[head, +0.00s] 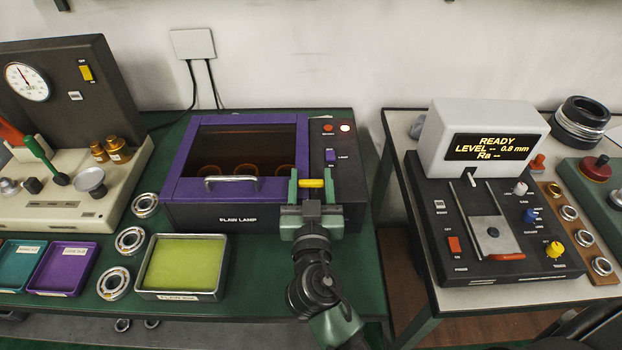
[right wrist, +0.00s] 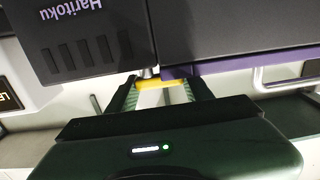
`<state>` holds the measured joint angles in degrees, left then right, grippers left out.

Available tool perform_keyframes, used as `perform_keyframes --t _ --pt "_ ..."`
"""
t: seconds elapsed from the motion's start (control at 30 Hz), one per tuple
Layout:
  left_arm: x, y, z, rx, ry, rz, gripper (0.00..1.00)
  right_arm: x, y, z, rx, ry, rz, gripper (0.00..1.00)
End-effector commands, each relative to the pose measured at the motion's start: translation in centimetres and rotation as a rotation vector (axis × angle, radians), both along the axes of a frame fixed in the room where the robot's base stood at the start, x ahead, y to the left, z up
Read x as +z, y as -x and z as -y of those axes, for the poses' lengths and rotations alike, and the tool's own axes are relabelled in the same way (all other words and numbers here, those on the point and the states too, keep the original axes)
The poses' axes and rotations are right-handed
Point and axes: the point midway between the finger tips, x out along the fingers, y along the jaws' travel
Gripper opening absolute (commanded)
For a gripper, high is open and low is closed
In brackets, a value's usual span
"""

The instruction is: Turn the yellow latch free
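The yellow latch (head: 312,183) lies crosswise at the front right of the purple lamp box (head: 222,216), beside its lid (head: 293,150). My right gripper (head: 312,178) is open, with one finger at each end of the latch. In the right wrist view the latch (right wrist: 161,84) lies between the two fingers (right wrist: 161,93), and I cannot tell whether they touch it. The lid is down, with a dark window and a silver handle (head: 231,183). My left gripper is not in view.
A tray with a yellow-green pad (head: 187,264) and several bearing rings (head: 130,240) lie left of my right arm. A gap separates this green bench from the table with the roughness tester (head: 490,215). A gauge stand (head: 70,150) is at the far left.

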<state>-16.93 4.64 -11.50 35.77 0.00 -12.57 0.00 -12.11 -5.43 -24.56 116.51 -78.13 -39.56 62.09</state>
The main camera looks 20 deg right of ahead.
Motion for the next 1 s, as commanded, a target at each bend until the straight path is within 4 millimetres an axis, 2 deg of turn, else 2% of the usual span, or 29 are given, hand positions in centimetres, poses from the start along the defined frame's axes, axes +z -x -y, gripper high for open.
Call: perform_keyframes --t 0.47,0.67,1.0 --pt "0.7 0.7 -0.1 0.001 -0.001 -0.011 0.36 0.2 0.2 0.0 0.089 0.002 -0.001 0.10" --pt "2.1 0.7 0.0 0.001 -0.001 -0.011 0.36 0.3 0.4 0.1 0.236 0.005 -0.001 0.10" --pt "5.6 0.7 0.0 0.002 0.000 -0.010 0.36 0.5 0.7 0.2 0.557 0.010 -0.003 0.10"
